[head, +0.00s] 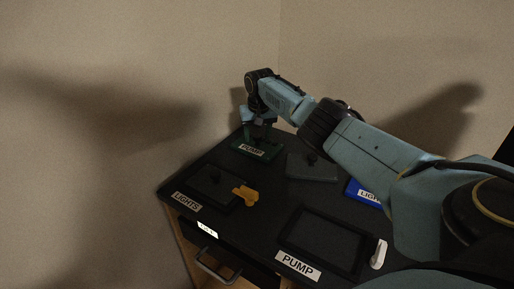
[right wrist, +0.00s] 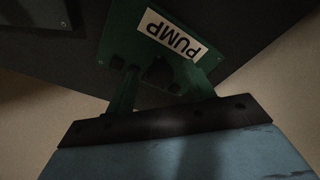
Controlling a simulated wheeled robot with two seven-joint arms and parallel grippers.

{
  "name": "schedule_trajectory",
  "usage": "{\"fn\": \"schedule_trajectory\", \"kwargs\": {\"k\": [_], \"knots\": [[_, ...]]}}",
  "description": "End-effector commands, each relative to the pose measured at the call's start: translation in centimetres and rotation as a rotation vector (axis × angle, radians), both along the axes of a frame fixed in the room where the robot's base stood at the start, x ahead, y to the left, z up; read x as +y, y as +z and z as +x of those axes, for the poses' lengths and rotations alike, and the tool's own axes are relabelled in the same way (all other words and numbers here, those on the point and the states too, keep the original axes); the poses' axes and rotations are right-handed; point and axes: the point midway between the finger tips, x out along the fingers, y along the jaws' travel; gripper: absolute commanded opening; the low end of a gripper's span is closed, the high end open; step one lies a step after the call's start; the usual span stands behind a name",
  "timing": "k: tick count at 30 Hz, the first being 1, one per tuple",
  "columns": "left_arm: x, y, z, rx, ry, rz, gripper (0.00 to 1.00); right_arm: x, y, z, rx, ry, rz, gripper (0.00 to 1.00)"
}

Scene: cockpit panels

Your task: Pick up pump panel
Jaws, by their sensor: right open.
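The pump panel (head: 258,150) is a green plate with a white PUMP label, lying at the back left corner of the black table. It also shows in the right wrist view (right wrist: 128,45), its label upside down. My right gripper (head: 262,130) is right above the panel, pointing down. In the right wrist view its two green-tinted fingers (right wrist: 158,85) are apart, on either side of a dark knob on the panel. I cannot tell whether they touch the knob. My left gripper is not in view.
The black table (head: 270,195) carries a LIGHTS slot (head: 215,187) with a dark panel, an orange lever (head: 246,194), a grey panel (head: 312,168), a blue LIGHTS panel (head: 362,192), an empty PUMP frame (head: 325,240) and a white lever (head: 379,254). A drawer handle (head: 217,267) juts out in front.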

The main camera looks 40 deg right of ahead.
Motion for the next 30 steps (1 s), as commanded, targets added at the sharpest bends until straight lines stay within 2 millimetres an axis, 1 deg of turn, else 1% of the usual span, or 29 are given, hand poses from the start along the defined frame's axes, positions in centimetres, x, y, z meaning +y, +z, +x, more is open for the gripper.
{"fn": "schedule_trajectory", "kwargs": {"k": [3,15,25,30], "knots": [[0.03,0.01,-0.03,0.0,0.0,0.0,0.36,0.02,0.04,0.02,0.0,0.0,0.0,0.52],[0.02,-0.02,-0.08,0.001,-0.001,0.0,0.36,0.03,0.04,0.01,0.0,0.0,0.0,0.0],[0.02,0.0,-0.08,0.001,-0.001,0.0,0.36,0.02,0.13,0.02,-0.001,0.0,0.0,0.0],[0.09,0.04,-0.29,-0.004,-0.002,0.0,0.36,0.0,0.84,0.04,-0.001,0.0,0.0,0.0]]}}
